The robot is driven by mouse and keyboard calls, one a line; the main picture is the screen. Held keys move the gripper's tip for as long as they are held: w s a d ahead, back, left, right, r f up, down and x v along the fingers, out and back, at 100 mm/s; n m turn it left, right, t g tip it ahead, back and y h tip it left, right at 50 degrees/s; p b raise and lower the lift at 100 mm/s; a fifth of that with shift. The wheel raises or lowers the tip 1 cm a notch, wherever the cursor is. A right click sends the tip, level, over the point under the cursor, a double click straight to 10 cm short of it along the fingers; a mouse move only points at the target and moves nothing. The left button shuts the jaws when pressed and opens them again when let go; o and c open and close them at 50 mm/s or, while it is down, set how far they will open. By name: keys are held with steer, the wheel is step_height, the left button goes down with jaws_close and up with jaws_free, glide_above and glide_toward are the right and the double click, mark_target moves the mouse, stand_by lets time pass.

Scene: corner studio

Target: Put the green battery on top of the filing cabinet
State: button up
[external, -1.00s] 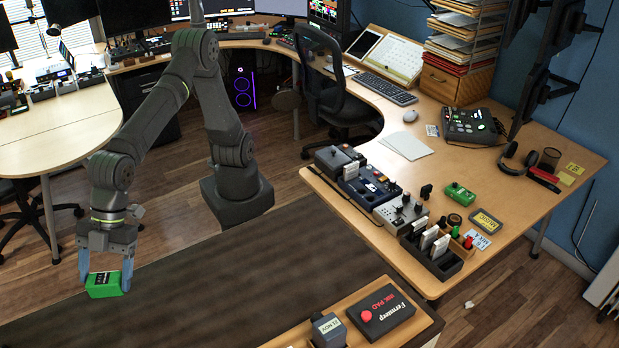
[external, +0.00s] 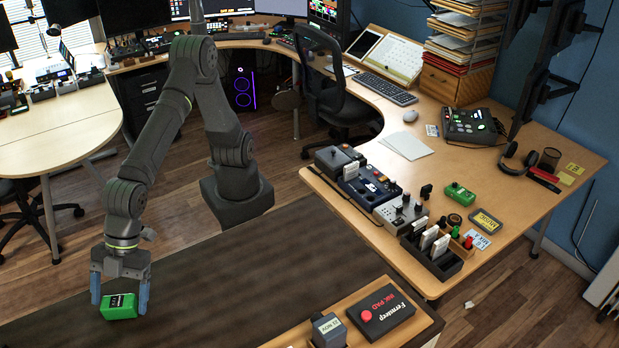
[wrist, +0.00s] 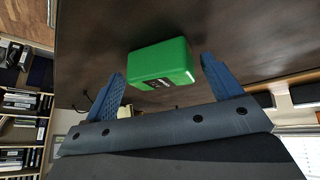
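The green battery (external: 116,309) is a small green block with a dark label, between the two blue fingers of my gripper (external: 120,303) at the lower left of the external view. A dark cabinet with drawers (external: 148,88) stands under the back desk, partly behind my arm. I cannot tell whether it is the filing cabinet meant.
A dark surface (external: 215,285) spreads below and right of my gripper, largely bare. A wooden top (external: 390,342) at its front right carries a black ink pad box (external: 385,312) and a stamp (external: 328,331). The right desk (external: 520,235) holds several devices, including a green pedal (external: 459,194).

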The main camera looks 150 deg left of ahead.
steer(key=shift+o, duration=0.7)
steer(key=shift+r, duration=0.1)
steer(key=shift+r, duration=0.2)
steer(key=v, duration=1.2)
steer(key=shift+f, duration=0.1)
